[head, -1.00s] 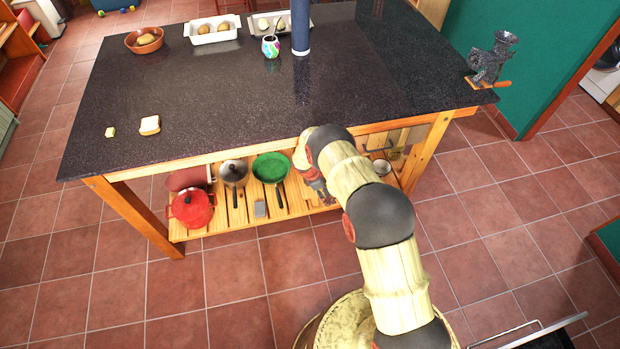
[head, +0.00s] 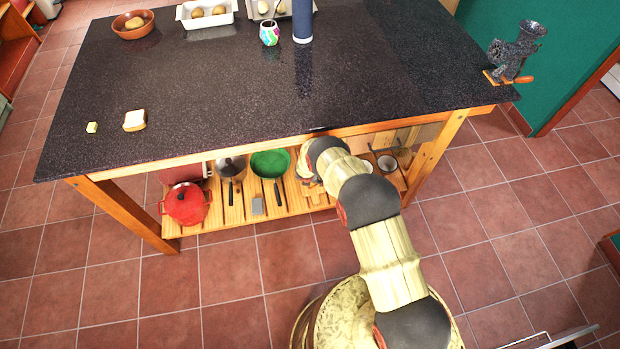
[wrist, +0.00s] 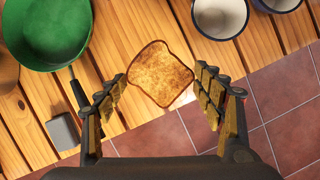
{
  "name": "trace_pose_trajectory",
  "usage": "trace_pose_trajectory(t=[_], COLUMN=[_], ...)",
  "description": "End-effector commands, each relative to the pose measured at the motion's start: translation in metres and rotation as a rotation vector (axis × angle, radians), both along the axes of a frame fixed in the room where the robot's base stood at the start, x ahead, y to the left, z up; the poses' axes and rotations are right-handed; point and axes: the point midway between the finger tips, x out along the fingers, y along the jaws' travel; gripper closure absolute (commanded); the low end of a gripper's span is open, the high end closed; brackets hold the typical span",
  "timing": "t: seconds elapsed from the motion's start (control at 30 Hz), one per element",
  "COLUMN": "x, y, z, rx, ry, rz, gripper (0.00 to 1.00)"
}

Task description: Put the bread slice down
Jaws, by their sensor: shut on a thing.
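A toasted bread slice (wrist: 160,75) shows between the fingers of my gripper (wrist: 160,82) in the wrist view. My gripper is shut on it and holds it over the slatted lower shelf (wrist: 35,120) of the table. The height of the slice above the slats is hard to tell. In the head view my gripper is mostly hidden behind my own arm at the table's front side. Another bread slice (head: 134,120), pale with a brown crust, lies on the dark countertop (head: 220,95) at the left.
White cups (wrist: 220,15) stand at the shelf's right. The counter's middle is clear.

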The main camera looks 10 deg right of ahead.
Motion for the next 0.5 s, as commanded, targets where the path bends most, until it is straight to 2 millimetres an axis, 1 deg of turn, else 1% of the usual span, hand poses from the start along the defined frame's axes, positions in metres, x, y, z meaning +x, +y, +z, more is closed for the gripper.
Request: trace_pose_trajectory(t=[0.03, 0.3, 0.5], x=[0.008, 0.044, 0.061], y=[-0.002, -0.009, -0.012], z=[-0.010, -0.026, -0.047], rx=[0.000, 0.001, 0.000], ry=[-0.001, -0.002, -0.001], rz=[-0.003, -0.004, -0.004], gripper=[0.49, 0.49, 0.49])
